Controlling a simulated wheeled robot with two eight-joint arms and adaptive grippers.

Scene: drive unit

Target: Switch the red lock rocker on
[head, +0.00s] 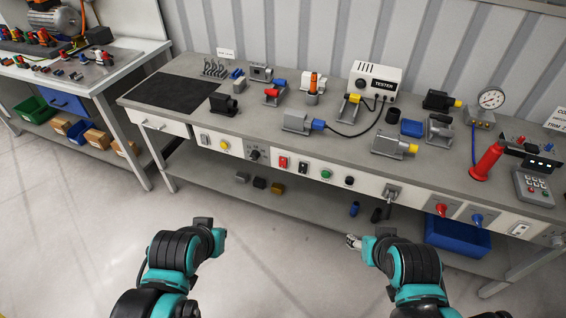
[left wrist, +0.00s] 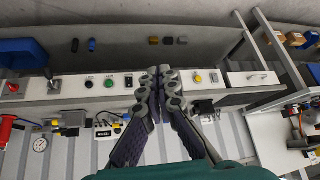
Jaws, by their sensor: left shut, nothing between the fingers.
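A red rocker (head: 283,162) sits on the white front panel of the workbench, left of the middle in the head view. I cannot read labels or rocker positions. My left gripper (left wrist: 162,73) is shut and empty, apart from the panel. My right gripper (head: 353,241) is low before the bench; its fingers are too small to judge.
Parts and a tester (head: 378,78) stand on the bench top. The floor in front is clear.

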